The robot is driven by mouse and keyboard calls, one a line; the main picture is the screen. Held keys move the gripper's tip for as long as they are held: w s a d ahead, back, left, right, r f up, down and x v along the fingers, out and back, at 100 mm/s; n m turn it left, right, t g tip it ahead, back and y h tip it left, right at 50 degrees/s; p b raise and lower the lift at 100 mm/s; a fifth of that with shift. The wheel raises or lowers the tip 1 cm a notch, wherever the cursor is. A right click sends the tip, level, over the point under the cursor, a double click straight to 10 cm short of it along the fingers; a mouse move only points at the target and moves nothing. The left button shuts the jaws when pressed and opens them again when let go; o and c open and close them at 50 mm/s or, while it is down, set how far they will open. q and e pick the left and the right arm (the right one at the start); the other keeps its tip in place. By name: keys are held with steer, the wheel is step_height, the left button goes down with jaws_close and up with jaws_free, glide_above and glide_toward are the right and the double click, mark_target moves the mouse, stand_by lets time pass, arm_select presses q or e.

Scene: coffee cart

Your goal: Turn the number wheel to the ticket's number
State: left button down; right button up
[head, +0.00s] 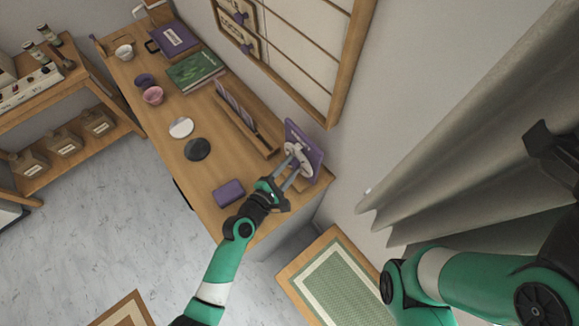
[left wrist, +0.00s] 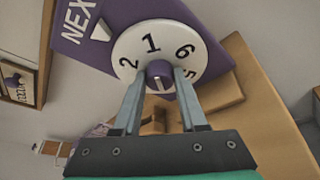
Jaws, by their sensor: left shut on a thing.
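The number wheel (left wrist: 205,62) is a white disc on a purple sign (left wrist: 72,28) lettered "NEX". Its digits 2, 1, 6 and part of a 5 show; its lower part is hidden. A white pointer (left wrist: 102,30) beside the rim lies between 2 and 1, nearer the 2. My left gripper (left wrist: 160,82) is shut on the purple knob (left wrist: 159,68) at the wheel's middle. In the head view, the sign (head: 309,146) stands at the counter's right end, with my left gripper (head: 291,168) at the wheel. I cannot make out a ticket's number.
The wooden counter (head: 205,220) holds a purple block (head: 228,193), a dark disc (head: 197,149), a white disc (head: 181,127), a wooden rack (head: 245,120), cups and a green book (head: 195,70). A wall frame (head: 338,70) hangs behind. A grey curtain (head: 470,120) is at right.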

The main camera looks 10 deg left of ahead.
stand_by(0.3)
arm_select(q)
steer(key=shift+c, duration=2.3)
jaws_free()
steer(key=shift+s+a+r, duration=0.1)
steer(key=shift+s, duration=0.15)
steer(key=p+v, duration=0.3)
steer(key=v, duration=0.8)
